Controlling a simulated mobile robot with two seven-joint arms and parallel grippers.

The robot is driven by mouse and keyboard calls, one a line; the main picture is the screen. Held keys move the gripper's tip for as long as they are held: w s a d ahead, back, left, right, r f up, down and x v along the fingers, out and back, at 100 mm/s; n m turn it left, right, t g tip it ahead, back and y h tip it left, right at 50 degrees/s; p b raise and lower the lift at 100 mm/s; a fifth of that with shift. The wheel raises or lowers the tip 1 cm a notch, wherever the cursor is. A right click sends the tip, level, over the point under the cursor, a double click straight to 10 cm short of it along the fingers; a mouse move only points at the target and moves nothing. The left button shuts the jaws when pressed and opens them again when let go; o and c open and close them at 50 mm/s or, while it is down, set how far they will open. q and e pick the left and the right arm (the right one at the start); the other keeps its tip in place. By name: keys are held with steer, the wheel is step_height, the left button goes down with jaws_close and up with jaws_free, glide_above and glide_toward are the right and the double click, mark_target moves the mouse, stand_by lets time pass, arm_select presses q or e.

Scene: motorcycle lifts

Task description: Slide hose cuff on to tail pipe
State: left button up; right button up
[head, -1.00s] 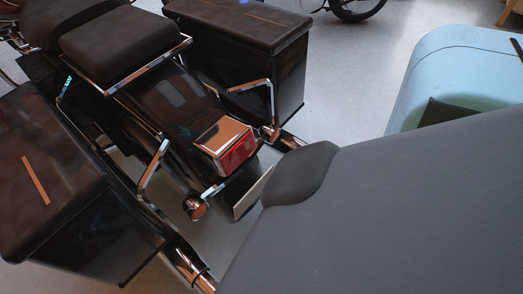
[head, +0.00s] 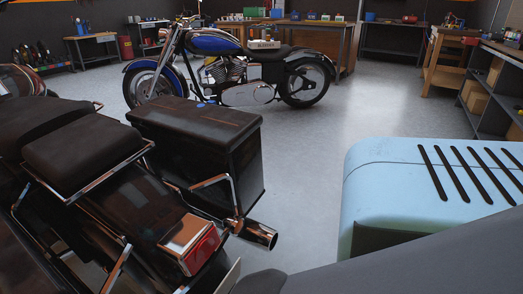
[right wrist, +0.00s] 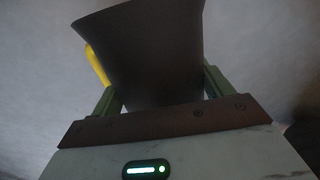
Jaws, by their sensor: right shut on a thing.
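The tail pipe (head: 262,236) is a chrome tube with a dark open end. It sticks out behind the near black motorcycle, below its right-hand pannier, in the head view. In the right wrist view my right gripper (right wrist: 158,88) is shut on a dark, wide, flaring piece that looks like the hose cuff (right wrist: 145,40), with a green finger on each side. A yellow part (right wrist: 97,66) shows beside the left finger. The head view shows neither the cuff nor my right gripper, so their distance from the pipe cannot be told. My left gripper is not in view.
The near motorcycle's pannier (head: 205,135) and red tail light (head: 200,250) flank the pipe. A blue motorcycle (head: 235,65) and workbenches are behind. The grey floor between is clear.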

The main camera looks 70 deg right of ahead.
steer(key=shift+r, duration=0.1)
steer(key=shift+w+d, duration=0.2)
steer(key=shift+d, duration=0.65)
steer(key=shift+w+d, duration=0.25)
steer(key=shift+d, duration=0.65)
steer(key=shift+w+d, duration=0.2)
steer(key=shift+d, duration=0.65)
steer(key=w+d+b, duration=0.2)
steer(key=d, duration=0.8)
steer(key=shift+w+d+r, duration=0.15)
steer(key=shift+w+d, duration=0.05)
steer(key=shift+d, duration=0.05)
